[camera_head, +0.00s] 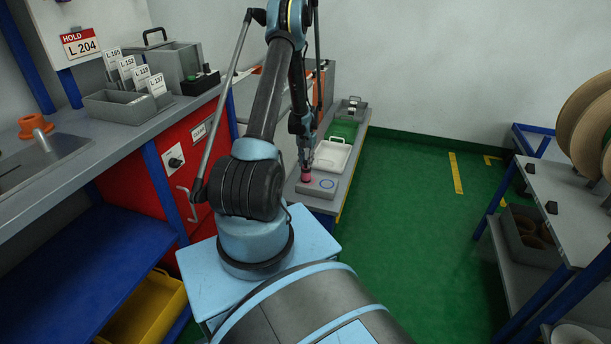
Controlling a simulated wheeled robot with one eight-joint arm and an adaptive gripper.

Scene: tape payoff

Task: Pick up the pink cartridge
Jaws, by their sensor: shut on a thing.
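The pink cartridge (306,176) is small in view and stands at the near end of a low grey bench (345,178), on or just above a grey block marked with a blue ring. My gripper (306,166) reaches down over it from above and is shut on it. The fingers are small and dark here, and the arm partly hides them. I cannot tell whether the cartridge touches the surface under it.
A white tray (346,146) lies just behind the cartridge, with a green area (344,130) beyond. A workbench (75,150) with grey bins stands left. A shelf unit (565,205) with large brown reels stands right. The green floor (410,220) between is clear.

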